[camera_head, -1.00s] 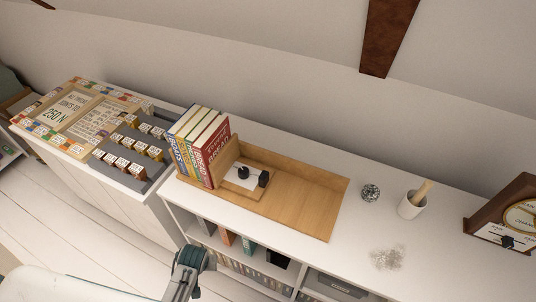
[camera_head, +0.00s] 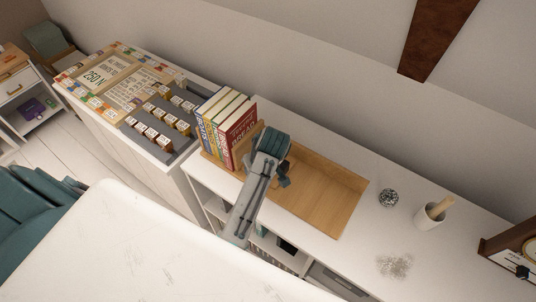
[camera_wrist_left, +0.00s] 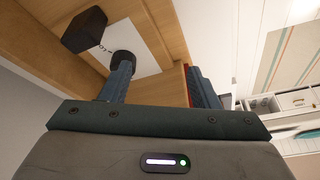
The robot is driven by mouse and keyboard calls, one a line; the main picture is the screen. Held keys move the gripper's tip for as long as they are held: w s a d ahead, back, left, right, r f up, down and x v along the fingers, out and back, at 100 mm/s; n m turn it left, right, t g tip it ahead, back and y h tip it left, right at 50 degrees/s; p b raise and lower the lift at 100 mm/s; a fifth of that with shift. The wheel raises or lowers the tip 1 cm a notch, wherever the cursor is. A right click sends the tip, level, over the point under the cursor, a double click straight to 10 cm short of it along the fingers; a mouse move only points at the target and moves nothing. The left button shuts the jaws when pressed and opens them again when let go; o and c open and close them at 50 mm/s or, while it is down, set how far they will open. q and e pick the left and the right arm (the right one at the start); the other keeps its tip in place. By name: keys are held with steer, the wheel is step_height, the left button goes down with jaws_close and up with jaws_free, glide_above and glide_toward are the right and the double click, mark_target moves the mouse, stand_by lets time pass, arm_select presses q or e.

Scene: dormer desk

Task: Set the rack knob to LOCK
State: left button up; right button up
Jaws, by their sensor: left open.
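The wooden rack (camera_head: 332,202) stands on the white shelf top, with several upright books (camera_head: 226,128) at its left end. I cannot read the knob's setting. My left gripper (camera_wrist_left: 160,84) is open, its fingers apart; one fingertip overlaps the knob's lower edge in this view, and I cannot tell whether they touch. In the head view my left arm reaches over the rack and hides most of the plate. My right gripper is not in view.
A patterned ball (camera_head: 388,197), a white cup with a wooden stick (camera_head: 430,217) and a wood-framed dial (camera_head: 517,252) stand right of the rack. A board with small blocks (camera_head: 128,92) lies to the left. A white tabletop (camera_head: 150,250) fills the foreground.

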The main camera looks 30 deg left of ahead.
arm_select(q)
steer(key=w+d+r+n, duration=0.3)
steer(key=w+r, duration=0.2)
steer(key=w, duration=0.1)
steer(key=shift+g+y, duration=0.3)
steer(key=p+x, duration=0.3)
steer(key=x, duration=0.7)
steer(key=shift+a, duration=0.1)
steer(key=shift+a+f, duration=0.1)
steer(key=shift+f, duration=0.3)
steer(key=shift+c, duration=0.5)
steer(key=shift+p, duration=0.3)
steer(key=c, duration=0.9)
